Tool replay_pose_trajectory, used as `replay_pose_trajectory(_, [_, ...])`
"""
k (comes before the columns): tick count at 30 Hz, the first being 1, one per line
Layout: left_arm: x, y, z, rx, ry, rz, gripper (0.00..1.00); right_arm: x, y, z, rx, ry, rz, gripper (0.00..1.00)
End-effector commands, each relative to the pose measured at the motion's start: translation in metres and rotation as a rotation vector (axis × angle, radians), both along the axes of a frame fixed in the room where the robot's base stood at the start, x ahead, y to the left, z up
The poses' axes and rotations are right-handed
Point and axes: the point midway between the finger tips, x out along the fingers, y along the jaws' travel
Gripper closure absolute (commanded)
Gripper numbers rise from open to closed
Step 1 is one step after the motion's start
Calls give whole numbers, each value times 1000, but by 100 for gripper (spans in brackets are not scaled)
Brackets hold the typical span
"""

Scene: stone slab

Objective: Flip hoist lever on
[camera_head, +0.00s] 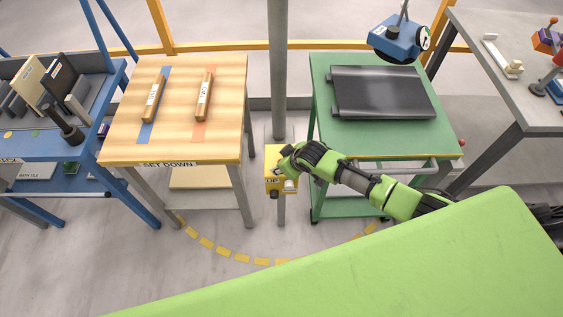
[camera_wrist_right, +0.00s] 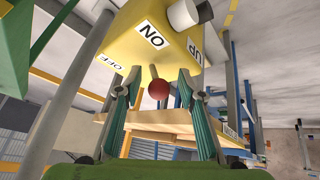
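A yellow control box (camera_head: 273,187) sits on the grey post between the wooden and green tables. My right gripper (camera_head: 286,165) is at the box's top and hides part of it. In the right wrist view the box (camera_wrist_right: 150,30) shows ON, OFF and UP labels. A red ball knob (camera_wrist_right: 158,89), seemingly the lever's end, lies between the spread fingers of my right gripper (camera_wrist_right: 159,80), with visible gaps on both sides. My left gripper is not in view.
A dark slab (camera_head: 383,92) lies on the green table (camera_head: 320,75), with a blue hoist unit (camera_head: 397,40) hanging nearby. The wooden table (camera_head: 180,132) holds two wooden bars. A grey post (camera_head: 279,60) rises behind the box. Yellow dashes mark the floor in front.

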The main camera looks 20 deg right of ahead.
Motion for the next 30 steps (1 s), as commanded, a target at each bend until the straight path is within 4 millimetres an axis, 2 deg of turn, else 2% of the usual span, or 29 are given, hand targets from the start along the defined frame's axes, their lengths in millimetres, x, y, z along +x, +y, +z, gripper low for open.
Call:
replay_pose_trajectory(9, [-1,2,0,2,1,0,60,1,0,2,1,-3,0,64])
replay_pose_trajectory(14, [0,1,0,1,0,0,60,-5,-2,11,2,-3,0,64])
replay_pose_trajectory(30, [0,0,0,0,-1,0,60,-49,-16,82,0,-2,1,64])
